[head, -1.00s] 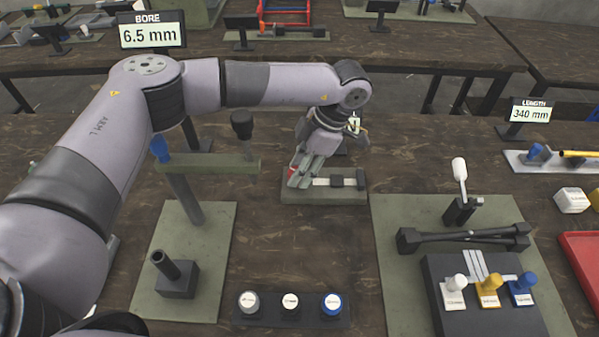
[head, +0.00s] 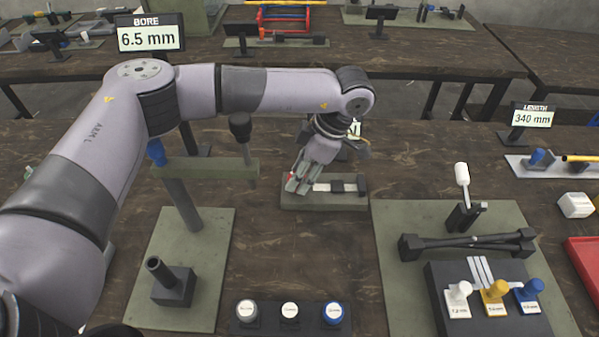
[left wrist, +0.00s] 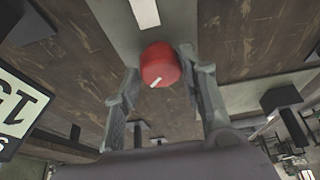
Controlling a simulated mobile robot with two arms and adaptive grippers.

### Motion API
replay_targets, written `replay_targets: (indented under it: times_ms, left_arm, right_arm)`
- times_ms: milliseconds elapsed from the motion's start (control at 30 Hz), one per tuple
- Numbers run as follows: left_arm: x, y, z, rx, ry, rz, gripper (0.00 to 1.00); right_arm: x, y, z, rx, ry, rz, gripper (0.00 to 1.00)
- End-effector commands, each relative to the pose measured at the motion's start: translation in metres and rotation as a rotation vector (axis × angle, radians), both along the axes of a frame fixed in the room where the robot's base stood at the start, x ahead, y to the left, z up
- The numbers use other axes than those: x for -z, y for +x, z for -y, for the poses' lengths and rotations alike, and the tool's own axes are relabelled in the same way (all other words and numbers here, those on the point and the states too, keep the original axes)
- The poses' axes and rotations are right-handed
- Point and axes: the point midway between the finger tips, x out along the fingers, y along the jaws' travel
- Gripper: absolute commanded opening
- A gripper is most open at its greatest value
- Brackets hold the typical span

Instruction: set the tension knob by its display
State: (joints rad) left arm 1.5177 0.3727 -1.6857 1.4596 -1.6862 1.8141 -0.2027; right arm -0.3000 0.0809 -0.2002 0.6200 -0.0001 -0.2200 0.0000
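The red tension knob (left wrist: 160,65) with a white mark on its face sits between the two fingers of my left gripper (left wrist: 160,66) in the left wrist view. The fingers stand apart on either side, with a narrow gap seeming to show at the knob. In the head view my left gripper (head: 297,184) is at the left end of a small green base plate (head: 325,203), and only a bit of red shows there. My right gripper is not in view.
A green stand with a dark lever (head: 240,127) and a BORE display (head: 150,38) reading 6.5 mm are at left. A dark strip (head: 268,323) holds three round-topped pieces in front. A large green plate (head: 390,225) with a fixture and coloured knobs is at right.

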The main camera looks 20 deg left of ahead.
Motion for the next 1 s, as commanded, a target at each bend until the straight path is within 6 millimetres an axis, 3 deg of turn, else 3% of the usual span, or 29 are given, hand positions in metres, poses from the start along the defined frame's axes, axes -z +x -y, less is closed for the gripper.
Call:
replay_targets:
  times_ms: [200,567,667,1000]
  left_arm:
    - [0.001,-0.001,0.000,-0.001,0.000,-0.002,0.55]
    - [-0.002,0.000,0.002,0.000,0.000,-0.002,0.55]
    - [-0.013,0.001,0.006,0.001,0.001,-0.002,0.55]
    - [-0.078,0.009,0.032,-0.001,0.001,0.000,0.55]
  right_arm:
    - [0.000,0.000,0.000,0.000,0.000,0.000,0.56]
    - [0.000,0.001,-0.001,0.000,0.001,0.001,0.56]
    - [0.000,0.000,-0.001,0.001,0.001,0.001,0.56]
    - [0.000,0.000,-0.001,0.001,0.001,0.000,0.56]
